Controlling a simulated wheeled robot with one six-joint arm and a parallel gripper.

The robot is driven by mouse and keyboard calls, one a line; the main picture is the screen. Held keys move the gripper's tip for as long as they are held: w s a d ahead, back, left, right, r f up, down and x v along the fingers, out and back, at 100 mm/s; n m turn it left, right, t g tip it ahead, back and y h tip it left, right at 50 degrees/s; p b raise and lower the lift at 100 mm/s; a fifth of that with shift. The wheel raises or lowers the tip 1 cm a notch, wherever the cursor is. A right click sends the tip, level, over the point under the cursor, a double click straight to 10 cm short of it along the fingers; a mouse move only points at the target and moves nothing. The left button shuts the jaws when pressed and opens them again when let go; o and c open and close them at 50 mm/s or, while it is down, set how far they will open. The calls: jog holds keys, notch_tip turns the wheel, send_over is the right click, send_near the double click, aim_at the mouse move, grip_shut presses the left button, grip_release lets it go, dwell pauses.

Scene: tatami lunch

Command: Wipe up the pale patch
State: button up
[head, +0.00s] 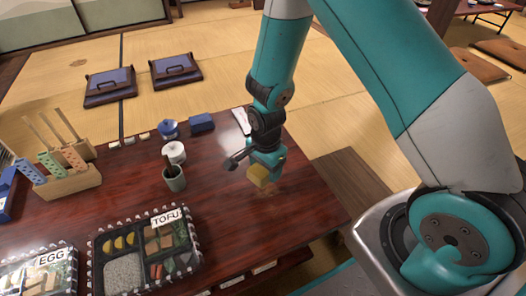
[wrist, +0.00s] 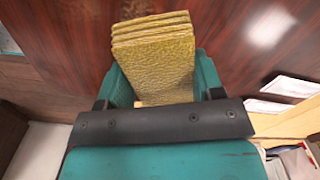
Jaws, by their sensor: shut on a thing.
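My gripper (head: 264,160) is shut on a yellow block (head: 258,176), a sponge or folded cloth, over the right part of the dark red table. In the wrist view the block (wrist: 153,55) has a rough, layered face and sits between the teal fingers. A faint paler smear (head: 268,191) shows on the table just below the block; I cannot tell its full outline. I cannot tell whether the block touches the table. A whitish spot (wrist: 268,28) shows on the wood in the wrist view; it may be a reflection.
A TOFU bento box (head: 148,248) lies at front left, with a wooden rack (head: 70,182) behind. The table (head: 305,210) is clear to the right.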

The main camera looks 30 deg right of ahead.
jog(key=shift+r+p, duration=1.4)
jog(key=shift+r, duration=0.4)
